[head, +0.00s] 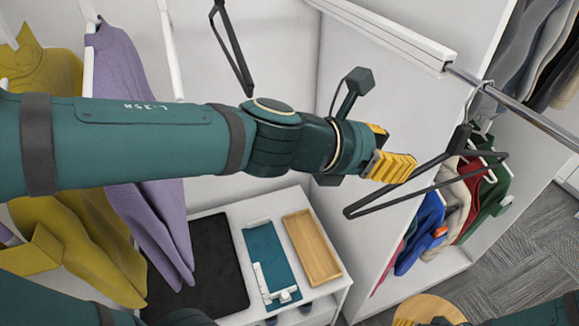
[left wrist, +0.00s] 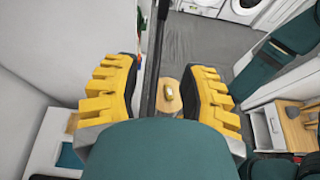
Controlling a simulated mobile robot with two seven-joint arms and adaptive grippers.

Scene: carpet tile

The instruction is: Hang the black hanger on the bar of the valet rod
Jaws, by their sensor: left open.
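The black hanger (head: 410,195) is at the right in the head view. Its thin hook (head: 470,103) reaches up to the metal bar of the valet rod (head: 525,113) and appears to pass over it. My left gripper (head: 398,167) is open at the hanger's left part. In the left wrist view, a dark hanger bar (left wrist: 154,55) runs between the two open yellow fingers (left wrist: 160,95), with gaps on both sides. My right arm (head: 530,312) shows only at the bottom edge, and its finger state cannot be made out.
Another black hanger (head: 232,48) hangs at the top left. Yellow (head: 55,70) and purple (head: 125,100) garments hang at the left. A wooden tray (head: 312,248) lies on a low white shelf. Coloured clothes (head: 465,200) hang behind the black hanger. A round wooden stool (head: 440,303) stands below.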

